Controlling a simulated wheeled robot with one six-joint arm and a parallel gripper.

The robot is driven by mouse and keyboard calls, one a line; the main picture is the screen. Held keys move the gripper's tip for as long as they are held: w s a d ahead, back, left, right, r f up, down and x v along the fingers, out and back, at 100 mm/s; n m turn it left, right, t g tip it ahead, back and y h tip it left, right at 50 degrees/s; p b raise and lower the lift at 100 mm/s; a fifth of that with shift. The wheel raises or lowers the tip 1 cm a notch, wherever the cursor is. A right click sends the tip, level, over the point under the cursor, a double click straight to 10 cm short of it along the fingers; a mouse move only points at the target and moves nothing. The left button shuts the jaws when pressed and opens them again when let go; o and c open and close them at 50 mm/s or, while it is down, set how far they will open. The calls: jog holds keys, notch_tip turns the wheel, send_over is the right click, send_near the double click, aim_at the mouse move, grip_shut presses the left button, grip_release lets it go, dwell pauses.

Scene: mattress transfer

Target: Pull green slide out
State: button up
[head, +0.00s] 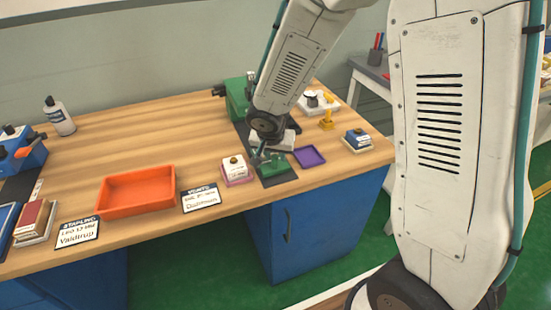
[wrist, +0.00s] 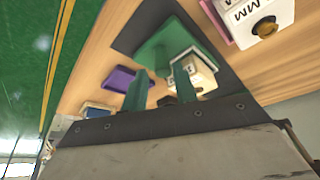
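The green slide (head: 275,166) sticks out at the front of a dark base strip on the wooden bench. In the wrist view the green slide (wrist: 163,46) lies just beyond my fingertips, with a white block (wrist: 202,76) beside it. My gripper (head: 264,155) points down over the slide's rear part. Its two dark green fingers (wrist: 167,88) stand apart, with no object clearly held between them. I cannot tell whether a finger touches the slide. My wrist hides part of the green machine (head: 237,97) behind it.
A purple tray (head: 310,156) lies close to the right of the slide. A labelled block (head: 234,168) on a pink tray stands close to its left. An orange bin (head: 137,190) and name cards (head: 200,197) are further left. A yellow stamp (head: 327,119) stands behind right.

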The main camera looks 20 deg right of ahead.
jog(key=v, duration=0.4)
jog(key=shift+s+a+r, duration=0.1)
jog(key=shift+r, duration=0.05)
jog(key=s+d+r+n, duration=0.1)
jog(key=s+r+n, duration=0.1)
jog(key=s+r, duration=0.3)
jog(key=s+d+r+n+g+y, duration=0.1)
jog(key=s+r, duration=0.5)
jog(key=s, duration=0.7)
jog(key=s+d+r+n+g+y, duration=0.1)
jog(key=s+d+r+n, duration=0.1)
jog(key=s+r, duration=0.4)
jog(key=s+n, duration=0.1)
jog(key=s, duration=0.2)
jog(key=shift+s+d+n, duration=0.3)
jog(key=shift+s+n, duration=0.05)
jog(key=shift+n, duration=0.05)
